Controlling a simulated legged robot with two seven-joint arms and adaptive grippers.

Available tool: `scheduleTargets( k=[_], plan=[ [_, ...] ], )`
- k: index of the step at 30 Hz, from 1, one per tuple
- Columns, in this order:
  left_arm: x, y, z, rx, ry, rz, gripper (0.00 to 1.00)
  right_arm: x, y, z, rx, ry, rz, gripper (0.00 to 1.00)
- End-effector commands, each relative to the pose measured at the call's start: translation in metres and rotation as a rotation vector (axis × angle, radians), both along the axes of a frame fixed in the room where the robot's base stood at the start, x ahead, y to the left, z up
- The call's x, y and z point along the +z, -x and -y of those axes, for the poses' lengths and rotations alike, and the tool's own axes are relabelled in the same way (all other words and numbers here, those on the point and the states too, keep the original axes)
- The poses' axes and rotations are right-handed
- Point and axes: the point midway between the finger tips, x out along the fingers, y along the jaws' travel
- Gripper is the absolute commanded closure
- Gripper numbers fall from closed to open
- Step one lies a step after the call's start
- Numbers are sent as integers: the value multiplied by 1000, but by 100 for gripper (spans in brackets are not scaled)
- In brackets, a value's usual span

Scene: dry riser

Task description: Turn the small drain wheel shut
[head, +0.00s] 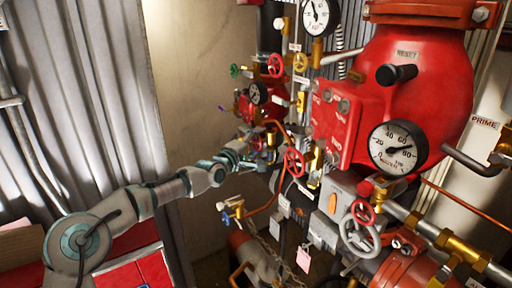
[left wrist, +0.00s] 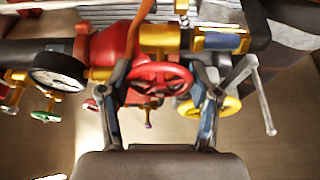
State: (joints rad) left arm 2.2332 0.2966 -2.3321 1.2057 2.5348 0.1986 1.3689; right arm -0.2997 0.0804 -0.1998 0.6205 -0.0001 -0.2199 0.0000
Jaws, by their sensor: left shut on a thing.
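A small red spoked handwheel (left wrist: 160,78) sits in the middle of the left wrist view, on brass and red pipework. My left gripper (left wrist: 162,92) has one finger on each side of the wheel and is shut on its rim. In the head view my left arm reaches in from the left, and the left gripper (head: 258,150) is at the lower part of the red valve cluster. The wheel it holds is mostly hidden there. I cannot read a label on the wheel. My right gripper is not in view.
A yellow wheel (left wrist: 226,106) and a grey lever (left wrist: 262,100) are close right of the gripper, a gauge (left wrist: 60,72) left. In the head view another red wheel (head: 294,162) is close to the gripper. The large red valve body (head: 430,90) fills the right side.

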Motion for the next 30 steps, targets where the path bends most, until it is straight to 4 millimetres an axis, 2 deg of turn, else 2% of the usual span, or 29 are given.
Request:
scheduleTargets(
  k=[1,14,15,17,18,30],
  plan=[
    [-7,1,3,-5,-9,-4,73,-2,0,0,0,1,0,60],
    [-8,1,3,-7,-18,-1,73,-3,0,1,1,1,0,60],
    [-8,1,3,-7,-18,-1,30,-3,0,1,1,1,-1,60],
    [-8,1,3,-7,-18,-1,15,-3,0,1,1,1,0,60],
    [-8,1,3,-7,-18,-1,12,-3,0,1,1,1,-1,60],
    [-3,5,-2,-3,-14,7,12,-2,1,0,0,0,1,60]
  ],
)
